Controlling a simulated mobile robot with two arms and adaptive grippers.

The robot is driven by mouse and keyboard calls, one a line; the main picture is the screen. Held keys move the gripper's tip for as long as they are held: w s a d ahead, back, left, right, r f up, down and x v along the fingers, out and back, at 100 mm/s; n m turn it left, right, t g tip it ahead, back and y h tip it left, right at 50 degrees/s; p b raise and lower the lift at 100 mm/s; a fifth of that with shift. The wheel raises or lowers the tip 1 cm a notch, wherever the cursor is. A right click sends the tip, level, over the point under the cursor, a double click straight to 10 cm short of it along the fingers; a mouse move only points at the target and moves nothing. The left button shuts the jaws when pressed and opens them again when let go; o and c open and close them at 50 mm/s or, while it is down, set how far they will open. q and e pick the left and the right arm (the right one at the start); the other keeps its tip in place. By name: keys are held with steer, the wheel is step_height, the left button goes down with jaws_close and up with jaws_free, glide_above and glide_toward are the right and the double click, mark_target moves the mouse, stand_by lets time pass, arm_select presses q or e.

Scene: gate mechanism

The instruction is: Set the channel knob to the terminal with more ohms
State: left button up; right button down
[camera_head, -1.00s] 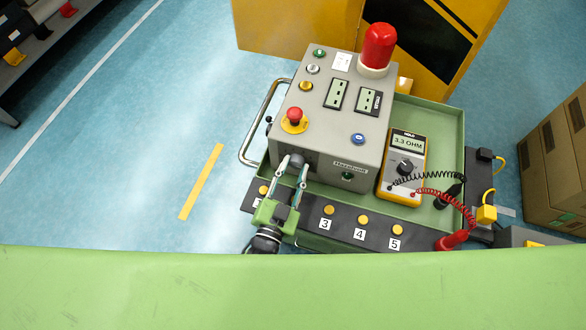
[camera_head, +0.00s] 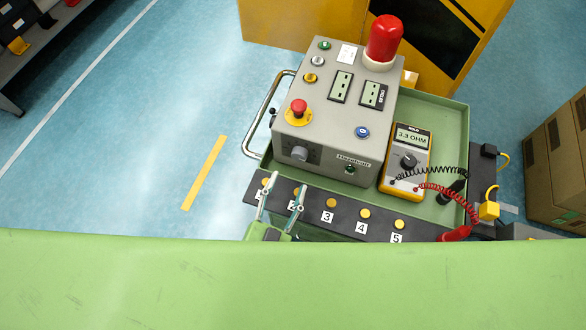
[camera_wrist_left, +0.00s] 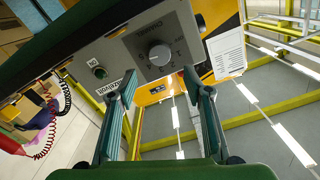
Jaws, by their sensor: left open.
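The grey channel knob (camera_head: 299,154) is on the front face of the grey control box (camera_head: 345,130). In the left wrist view the knob (camera_wrist_left: 159,54) sits on a dark plate; its small setting marks are hard to read. My left gripper (camera_head: 283,187) is open and empty in front of the knob, apart from it, over the terminal strip's left end. The fingers (camera_wrist_left: 155,80) frame the knob from below in the wrist view. The yellow multimeter (camera_head: 405,161) reads 3.3 OHM. Yellow terminals with number plates line the dark strip (camera_head: 345,215); terminal 1 is partly hidden. My right gripper is not in view.
The black probe (camera_head: 452,191) and red probe (camera_head: 455,234) lie at the right with coiled leads. A red emergency button (camera_head: 298,107) and red beacon (camera_head: 384,40) stand on the box. A metal handle (camera_head: 262,115) bounds the green cart's left.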

arm_select(q)
steer(key=shift+v, duration=1.85)
